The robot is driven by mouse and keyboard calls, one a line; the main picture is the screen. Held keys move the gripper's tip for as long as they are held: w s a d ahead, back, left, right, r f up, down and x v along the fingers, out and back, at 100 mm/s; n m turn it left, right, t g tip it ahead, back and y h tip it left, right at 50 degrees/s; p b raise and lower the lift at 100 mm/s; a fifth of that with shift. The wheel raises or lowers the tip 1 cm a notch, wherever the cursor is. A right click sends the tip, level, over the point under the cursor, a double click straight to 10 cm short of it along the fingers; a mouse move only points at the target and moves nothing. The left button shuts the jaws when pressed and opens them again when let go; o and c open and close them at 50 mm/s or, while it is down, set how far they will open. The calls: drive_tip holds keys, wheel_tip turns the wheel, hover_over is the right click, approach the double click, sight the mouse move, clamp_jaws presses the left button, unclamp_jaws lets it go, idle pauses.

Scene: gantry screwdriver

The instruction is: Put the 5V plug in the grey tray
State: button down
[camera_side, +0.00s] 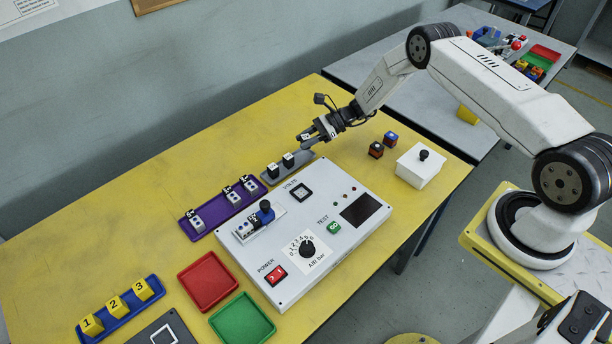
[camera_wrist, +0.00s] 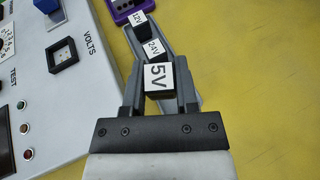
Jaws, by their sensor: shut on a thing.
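The 5V plug (camera_wrist: 158,78), a small block with a white top marked 5V, is between the fingers of my gripper (camera_side: 312,134). The gripper is shut on it, with the label facing the wrist camera. The grey tray (camera_side: 304,158) lies on the yellow table behind the white panel. It holds the 24V plug (camera_wrist: 153,49) and the 12V plug (camera_wrist: 139,24) in a row. The 5V plug is in line with them, at the tray's near end in the wrist view. My fingers hide its base, so I cannot tell whether it touches the tray.
The white panel (camera_side: 340,240) has an empty-looking VOLTS socket (camera_side: 302,192) close to the tray. A purple tray (camera_side: 219,210) with several parts lies to the left.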

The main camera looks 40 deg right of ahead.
sight(303, 157)
drive_tip(key=shift+w+f, duration=0.25)
drive_tip(key=shift+f, duration=0.05)
drive_tip(key=shift+w+f, duration=0.1)
drive_tip(key=shift+f, duration=0.05)
drive_tip(key=shift+w+f, duration=0.25)
drive_tip(key=shift+f, duration=1.6)
drive_tip(key=shift+f, duration=0.15)
drive_tip(key=shift+c, duration=1.8)
unclamp_jaws()
